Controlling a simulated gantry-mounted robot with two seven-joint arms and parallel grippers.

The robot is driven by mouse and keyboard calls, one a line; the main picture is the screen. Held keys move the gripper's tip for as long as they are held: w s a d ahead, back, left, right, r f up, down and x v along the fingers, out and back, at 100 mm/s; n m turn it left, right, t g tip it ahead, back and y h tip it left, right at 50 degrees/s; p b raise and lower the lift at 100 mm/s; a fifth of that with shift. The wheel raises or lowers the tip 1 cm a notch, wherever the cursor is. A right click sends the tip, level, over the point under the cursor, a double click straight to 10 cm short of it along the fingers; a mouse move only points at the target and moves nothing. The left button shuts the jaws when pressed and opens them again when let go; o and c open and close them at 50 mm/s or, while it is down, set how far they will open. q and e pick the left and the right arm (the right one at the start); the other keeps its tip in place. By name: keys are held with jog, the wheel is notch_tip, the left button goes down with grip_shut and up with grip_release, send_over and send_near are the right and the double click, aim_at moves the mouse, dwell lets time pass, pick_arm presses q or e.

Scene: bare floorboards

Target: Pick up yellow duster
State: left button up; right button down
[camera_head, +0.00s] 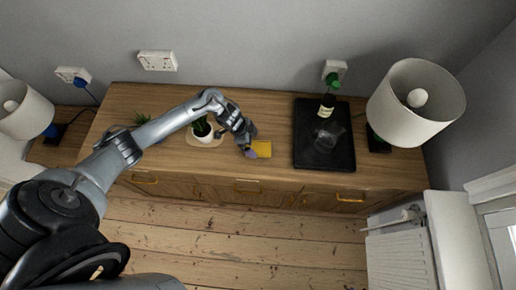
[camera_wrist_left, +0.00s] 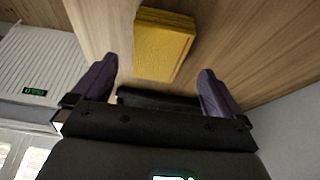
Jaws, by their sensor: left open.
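The yellow duster (camera_head: 263,148) lies folded on the wooden sideboard, near its front edge, in the head view. In the left wrist view the duster (camera_wrist_left: 163,44) is a yellow block of folded cloth, just beyond and between my fingertips. My left gripper (camera_head: 248,151) is beside the duster, at its left edge in the head view. In the wrist view its two purple fingers (camera_wrist_left: 158,82) are spread wide with nothing between them. Whether the fingertips touch the sideboard is not clear. My right gripper is not in view.
To the right is a black tray (camera_head: 341,150) with a bottle (camera_head: 326,106) and a clear glass. White-shaded lamps (camera_head: 415,103) stand at both ends.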

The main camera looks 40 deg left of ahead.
aim_at(257, 147)
pick_arm(q)
jog(key=shift+b+x, duration=0.3)
jog(key=shift+x, duration=1.9)
jog(key=shift+s, duration=0.15)
jog(key=shift+c, duration=0.5)
jog(key=c, duration=1)
